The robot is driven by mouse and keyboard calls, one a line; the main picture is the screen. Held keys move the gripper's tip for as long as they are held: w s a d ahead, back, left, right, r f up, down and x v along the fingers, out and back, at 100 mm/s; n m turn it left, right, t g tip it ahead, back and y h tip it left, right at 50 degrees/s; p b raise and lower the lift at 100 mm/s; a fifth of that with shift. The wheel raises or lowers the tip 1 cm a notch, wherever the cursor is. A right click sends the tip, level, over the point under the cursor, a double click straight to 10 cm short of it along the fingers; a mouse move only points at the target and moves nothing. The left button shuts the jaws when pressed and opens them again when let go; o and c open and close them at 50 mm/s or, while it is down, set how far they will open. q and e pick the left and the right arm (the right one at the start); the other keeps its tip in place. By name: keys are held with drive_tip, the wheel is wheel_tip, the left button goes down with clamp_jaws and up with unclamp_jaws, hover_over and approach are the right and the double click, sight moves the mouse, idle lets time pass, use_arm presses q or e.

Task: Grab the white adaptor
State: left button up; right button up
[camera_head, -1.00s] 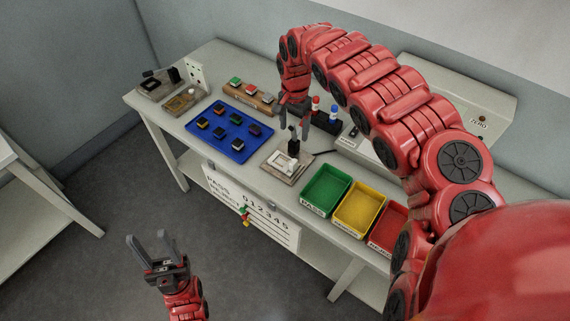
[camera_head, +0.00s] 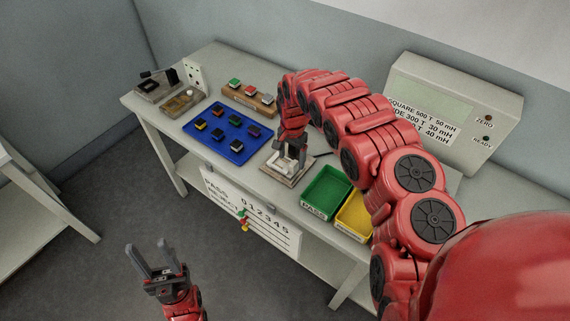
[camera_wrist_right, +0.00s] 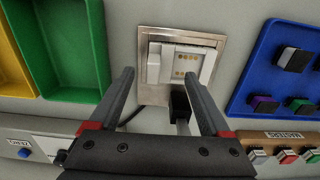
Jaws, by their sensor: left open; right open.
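The white adaptor (camera_wrist_right: 184,62) sits on a square metal-topped fixture (camera_wrist_right: 149,94) on the bench. In the wrist view it is a white block with a row of small gold contacts. In the head view the adaptor (camera_head: 282,165) is partly hidden by my right gripper (camera_head: 291,150). My right gripper (camera_wrist_right: 160,88) is open, with its fingers pointing toward the adaptor. A dark upright part (camera_wrist_right: 181,103) of the fixture stands between the fingers. I cannot tell whether the fingers touch anything. My left gripper (camera_head: 153,257) is open and empty, away from the bench over the floor.
A blue tray (camera_head: 233,159) with several connectors lies left of the fixture. Green (camera_head: 321,207) and yellow (camera_head: 349,228) bins stand to its right. A wooden block (camera_head: 237,98) with three coloured pieces sits behind the tray. A tester box (camera_head: 443,98) stands at the back.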

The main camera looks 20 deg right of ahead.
sight(292, 163)
drive_tip(key=shift+f+p, duration=0.45)
drive_tip(key=shift+f, duration=1.15)
clamp_jaws()
